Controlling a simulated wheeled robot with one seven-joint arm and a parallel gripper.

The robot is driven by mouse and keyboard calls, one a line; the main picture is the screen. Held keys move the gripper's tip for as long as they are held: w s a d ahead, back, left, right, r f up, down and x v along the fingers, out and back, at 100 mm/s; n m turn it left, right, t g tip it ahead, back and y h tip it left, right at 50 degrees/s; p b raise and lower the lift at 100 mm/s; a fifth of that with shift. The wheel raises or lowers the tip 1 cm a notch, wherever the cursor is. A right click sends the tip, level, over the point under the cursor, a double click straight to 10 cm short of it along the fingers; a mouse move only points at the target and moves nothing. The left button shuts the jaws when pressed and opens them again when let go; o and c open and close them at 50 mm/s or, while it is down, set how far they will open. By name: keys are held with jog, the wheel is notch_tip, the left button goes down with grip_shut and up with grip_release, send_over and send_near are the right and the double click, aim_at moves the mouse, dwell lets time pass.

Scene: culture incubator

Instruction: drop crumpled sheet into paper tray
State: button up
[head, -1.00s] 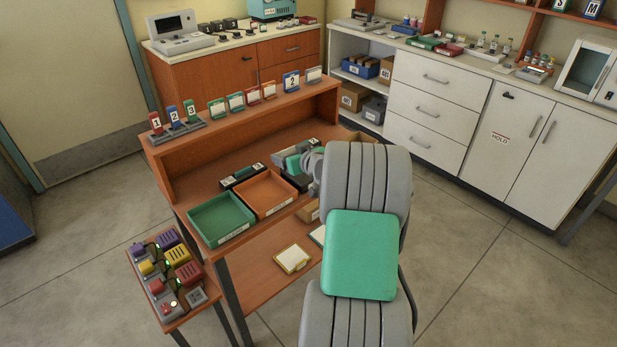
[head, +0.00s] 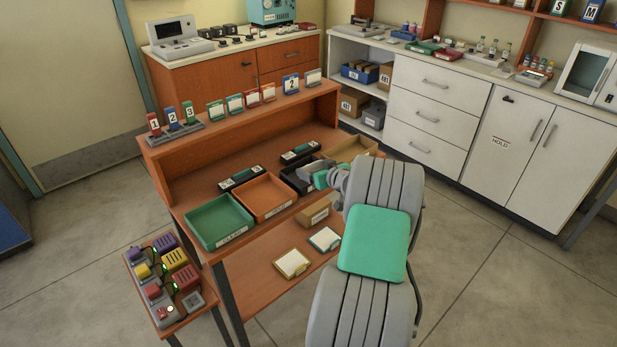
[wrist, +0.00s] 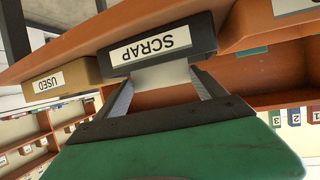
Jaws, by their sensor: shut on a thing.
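My gripper (head: 314,173) is at the black tray (head: 290,179), labelled SCRAP in the wrist view. There its two fingers (wrist: 162,84) are shut on a pale grey-white piece, the crumpled sheet (wrist: 160,74), just by the SCRAP tray's front wall (wrist: 160,45). The sheet's far part is hidden, and I cannot tell whether it touches the tray.
A tan tray (head: 357,147), labelled USED in the wrist view, stands right of the black one. Two dark labelled racks (head: 240,178) lie behind the trays. The desk's raised shelf (head: 250,112) holds several number cards. A lower shelf (head: 262,262) holds two framed cards.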

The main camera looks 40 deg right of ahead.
jog(key=o, duration=1.3)
jog(key=shift+c, duration=0.2)
jog(key=shift+s, duration=0.15)
jog(key=v, duration=0.7)
jog(key=shift+s+r, duration=0.2)
jog(key=shift+a, duration=0.1)
